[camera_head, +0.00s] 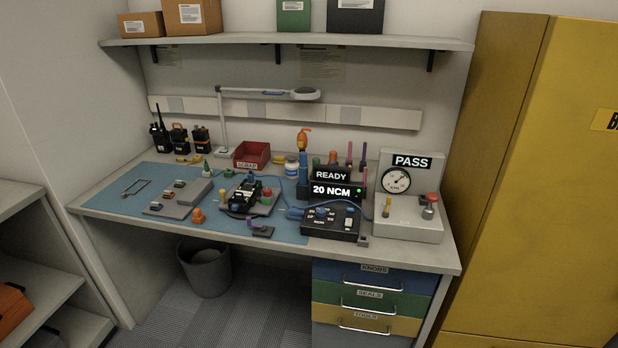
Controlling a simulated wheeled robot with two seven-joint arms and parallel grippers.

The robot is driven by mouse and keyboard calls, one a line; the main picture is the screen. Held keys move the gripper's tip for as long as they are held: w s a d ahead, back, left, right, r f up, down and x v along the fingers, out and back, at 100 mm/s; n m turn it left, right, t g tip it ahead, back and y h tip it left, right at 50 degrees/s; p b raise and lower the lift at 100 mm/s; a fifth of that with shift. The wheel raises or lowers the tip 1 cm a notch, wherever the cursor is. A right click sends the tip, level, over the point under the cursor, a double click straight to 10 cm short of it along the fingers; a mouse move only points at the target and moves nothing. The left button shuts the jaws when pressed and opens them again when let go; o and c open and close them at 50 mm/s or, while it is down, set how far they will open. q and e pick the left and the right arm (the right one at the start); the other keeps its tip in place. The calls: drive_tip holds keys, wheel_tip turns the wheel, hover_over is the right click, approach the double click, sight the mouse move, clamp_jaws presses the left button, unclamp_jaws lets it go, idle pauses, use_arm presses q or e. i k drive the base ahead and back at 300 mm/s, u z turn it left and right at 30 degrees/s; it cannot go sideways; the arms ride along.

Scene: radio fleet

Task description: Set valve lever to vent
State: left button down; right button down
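A light grey test unit (410,232) stands at the right end of the workbench. Its upright back plate carries a round gauge (396,180) under a black sign (411,161) reading PASS. A small yellow lever (387,207) stands on the left of its base and looks roughly upright. I cannot read any vent marking, and the lever's exact setting is too small to tell. A red knob (432,197) on a grey body sits on the right of the base. Neither of my grippers is in view.
A dark control box (331,222) with displays reading READY and 20 NCM stands left of the test unit. A blue mat (130,207) holds radio parts. A red bin (252,154) sits behind. A yellow cabinet (540,190) stands close on the right.

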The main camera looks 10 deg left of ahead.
sight(385, 214)
drive_tip(key=u, duration=0.5)
drive_tip(key=i, duration=0.95)
drive_tip(key=u, duration=0.05)
